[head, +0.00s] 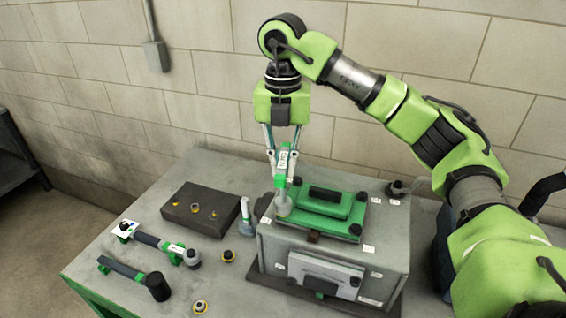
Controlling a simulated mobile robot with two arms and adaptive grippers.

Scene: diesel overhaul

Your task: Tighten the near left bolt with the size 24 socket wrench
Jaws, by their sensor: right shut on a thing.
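My right gripper (282,150) is shut on a socket wrench (283,180) with a green part, a white label and a grey socket at its lower end. The label is too small to read. The wrench hangs nearly upright, its socket at the left corner of the green cover (335,212) on the grey engine block (275,252). The near left bolt is hidden, apparently under the socket; I cannot tell whether the socket is seated. Black bolt heads show at the cover's far right (362,196), near right (355,230) and far left (297,181). My left gripper is out of view.
Two other wrenches, one grey-headed (193,258) and one black-headed (156,286), lie on green supports on the table (100,245). A dark block (185,214) with several yellow-ringed pieces is behind them.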

